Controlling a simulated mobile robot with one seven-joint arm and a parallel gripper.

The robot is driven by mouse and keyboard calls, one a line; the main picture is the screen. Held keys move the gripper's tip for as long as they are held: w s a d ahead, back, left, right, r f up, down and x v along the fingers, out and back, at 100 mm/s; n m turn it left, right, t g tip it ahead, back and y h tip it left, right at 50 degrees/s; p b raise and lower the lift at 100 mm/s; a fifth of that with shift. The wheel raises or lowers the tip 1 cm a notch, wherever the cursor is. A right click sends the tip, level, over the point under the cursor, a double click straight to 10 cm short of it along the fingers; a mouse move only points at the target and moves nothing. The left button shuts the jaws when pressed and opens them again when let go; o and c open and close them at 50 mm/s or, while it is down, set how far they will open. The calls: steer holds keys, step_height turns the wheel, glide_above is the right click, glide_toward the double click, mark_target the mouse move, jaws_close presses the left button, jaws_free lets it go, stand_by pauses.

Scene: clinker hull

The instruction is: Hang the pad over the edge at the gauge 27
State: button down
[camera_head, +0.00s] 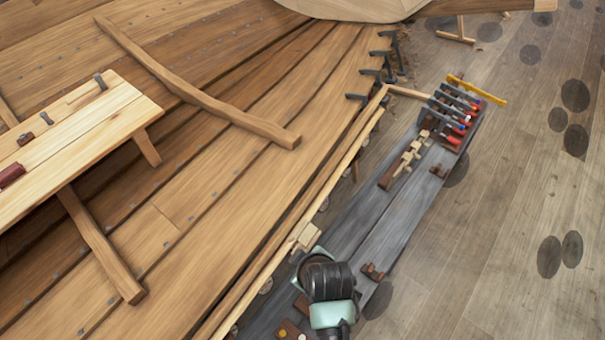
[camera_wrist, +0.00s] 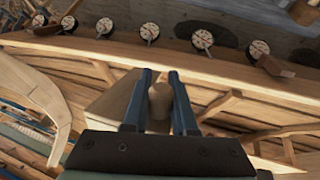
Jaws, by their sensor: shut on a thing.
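My gripper (camera_wrist: 160,78) is shut on a small pale wooden piece with a rounded end, which I take to be the pad (camera_wrist: 160,108). A pale wedge beside the left finger may be part of it. In the head view my gripper (camera_head: 304,252) is at the hull's edge, and the pale pad (camera_head: 308,236) shows just beyond it, close to the edge strip. I cannot tell whether it touches. Several round white gauges sit in a row along the edge in the wrist view, one of them a gauge (camera_wrist: 202,39) right of centre. Their numbers are too small to read.
A grey plank bench (camera_head: 410,215) runs along the hull, with red-handled tools (camera_head: 458,115) and a wooden rack (camera_head: 405,160). Dark clamps (camera_head: 385,70) grip the far edge. A pale work board (camera_head: 75,125) stands inside the hull. The floor at right is open.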

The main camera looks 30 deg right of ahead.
steer(key=w+a+f+b, duration=0.1)
steer(key=w+f+b, duration=0.1)
steer(key=f+b, duration=0.5)
steer(key=w+a+f+b, duration=0.1)
steer(key=w+f+b, duration=0.1)
steer(key=f+b, duration=0.4)
steer(key=shift+b+x, duration=0.35)
steer(key=shift+x, duration=0.55)
steer(key=shift+w+a+f, duration=0.1)
steer(key=shift+a+f, duration=0.1)
steer(key=shift+a, duration=0.05)
steer(key=c, duration=0.6)
jaws_free()
steer(key=shift+c, duration=0.2)
steer(key=d+b+v, duration=0.1)
steer(key=v, duration=1.2)
steer(key=shift+a, duration=0.45)
